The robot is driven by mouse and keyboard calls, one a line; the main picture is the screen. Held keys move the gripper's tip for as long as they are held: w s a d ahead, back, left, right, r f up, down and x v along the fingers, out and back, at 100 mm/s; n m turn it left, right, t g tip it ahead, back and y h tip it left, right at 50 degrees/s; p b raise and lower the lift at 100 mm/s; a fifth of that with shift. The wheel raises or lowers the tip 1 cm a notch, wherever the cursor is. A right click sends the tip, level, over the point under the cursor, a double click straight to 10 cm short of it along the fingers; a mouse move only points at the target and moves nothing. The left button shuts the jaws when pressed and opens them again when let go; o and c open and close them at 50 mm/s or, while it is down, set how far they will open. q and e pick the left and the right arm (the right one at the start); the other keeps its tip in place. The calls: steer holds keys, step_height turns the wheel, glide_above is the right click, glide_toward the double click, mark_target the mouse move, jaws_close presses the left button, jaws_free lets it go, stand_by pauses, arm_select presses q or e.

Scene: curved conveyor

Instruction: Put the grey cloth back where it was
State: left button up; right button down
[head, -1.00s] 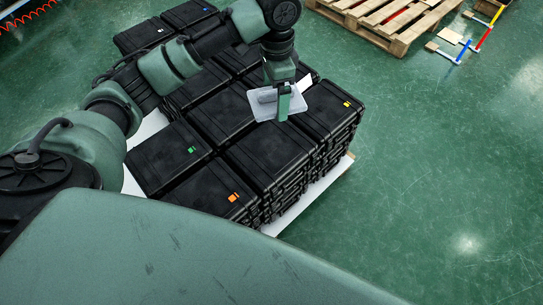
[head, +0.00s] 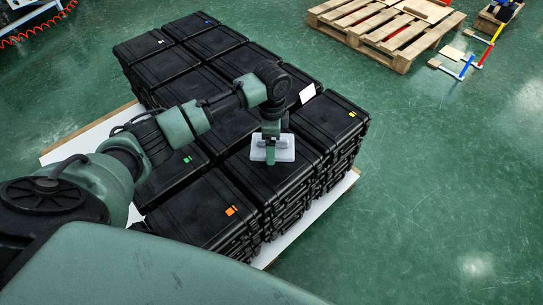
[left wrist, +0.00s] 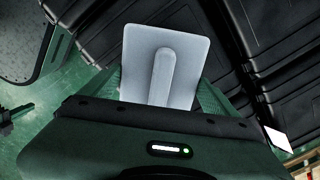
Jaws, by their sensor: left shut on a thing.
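The grey cloth (head: 286,152) shows as a pale grey, flat, stiff-looking rectangle. In the left wrist view the grey cloth (left wrist: 140,50) has a rounded bar-like ridge down its middle. My left gripper (head: 270,152) is shut on it, pointing down over a black case (head: 262,178) in the front part of the stack. I cannot tell whether the cloth touches the lid. In the left wrist view the left gripper (left wrist: 165,92) has green fingers at both sides of the cloth. My right gripper is out of view.
Stacked black cases (head: 190,70) with small coloured marks fill a white-topped pallet (head: 320,205). A white card (head: 307,93) lies on a case behind the gripper. A wooden pallet (head: 385,30) stands at the back right. Green floor (head: 440,170) is clear to the right.

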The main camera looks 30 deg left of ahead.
arm_select(q)
step_height(320, 180, down, 5)
steer(key=shift+f+b, duration=0.1)
steer(key=shift+b, duration=0.45)
steer(key=shift+f, duration=0.25)
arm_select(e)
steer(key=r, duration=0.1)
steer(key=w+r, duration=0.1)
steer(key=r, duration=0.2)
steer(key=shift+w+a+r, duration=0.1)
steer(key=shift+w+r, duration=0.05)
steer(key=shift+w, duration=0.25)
arm_select(q)
steer(key=shift+f, duration=0.1)
steer(key=shift+f, duration=0.1)
steer(key=o, duration=0.9)
